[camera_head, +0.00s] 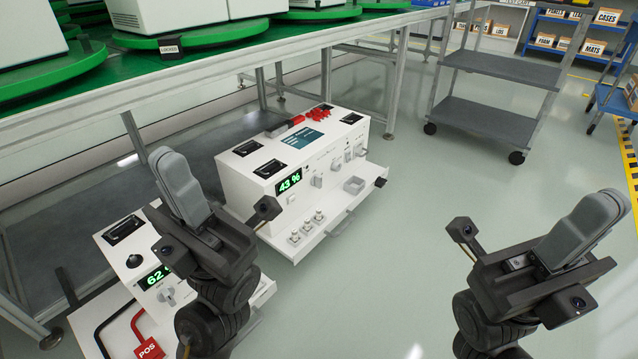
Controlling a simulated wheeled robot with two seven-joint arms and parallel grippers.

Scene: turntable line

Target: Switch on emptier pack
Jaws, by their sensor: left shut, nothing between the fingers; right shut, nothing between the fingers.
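Two white battery packs sit low under the green-topped line. The farther pack (238,185) has a green display (289,182) reading 43 %. Its front panel carries several small knobs or switches (318,181), and a shelf in front holds small round parts (306,227). The nearer pack (112,240) has a display (153,278) that starts with 62; my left arm covers part of it. My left gripper (170,163) is shut and empty, in front of the packs in the picture. My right gripper (607,208) is shut and empty over open floor at the right.
The green table edge (200,70) and its metal legs (391,90) stand over and beside the packs. A red POS connector (149,349) with cable is at lower left. A grey cart (485,115) stands at the back right. Floor between the farther pack and my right arm is clear.

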